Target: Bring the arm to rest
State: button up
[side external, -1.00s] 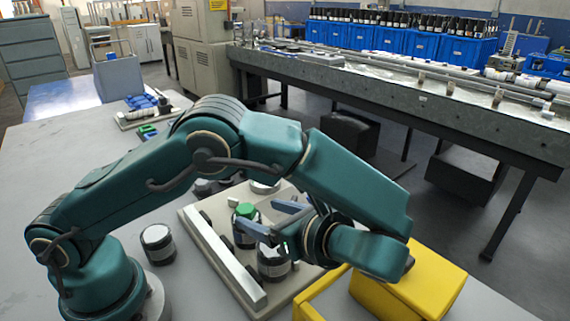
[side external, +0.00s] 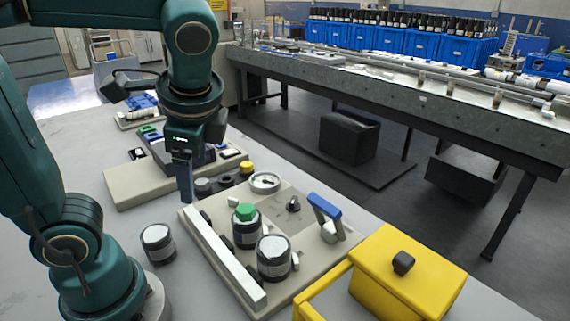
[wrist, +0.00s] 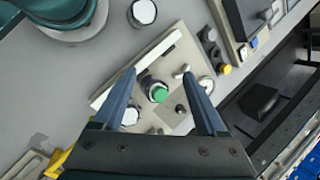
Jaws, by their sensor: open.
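My gripper (side external: 184,178) points down above the back left end of the beige panel (side external: 312,262), with nothing between its fingers. In the side view its fingers overlap each other. In the wrist view my gripper (wrist: 160,74) shows two blue-grey fingers spread wide apart, with the panel below and beyond them. A dark jar with a green cap (side external: 245,212) stands on the panel beside a white-topped dark jar (side external: 273,248). The green cap also shows between the fingers in the wrist view (wrist: 159,95). My gripper appears clear of all these things.
A blue-handled lever (side external: 325,208) and a round gauge (side external: 265,181) are on the panel. A yellow box (side external: 415,285) stands at front right. A loose dark jar (side external: 157,243) stands left of the panel. A second beige base (side external: 130,187) with switches lies behind.

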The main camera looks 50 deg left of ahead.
jog(key=s+d+f+n+t+h, duration=0.1)
jog(key=d+n+t+h, duration=0.3)
jog(key=n, duration=0.4)
jog(key=shift+d+f+t+h, duration=0.4)
jog(key=shift+d+f+t, duration=0.1)
jog(key=shift+d+f, duration=0.4)
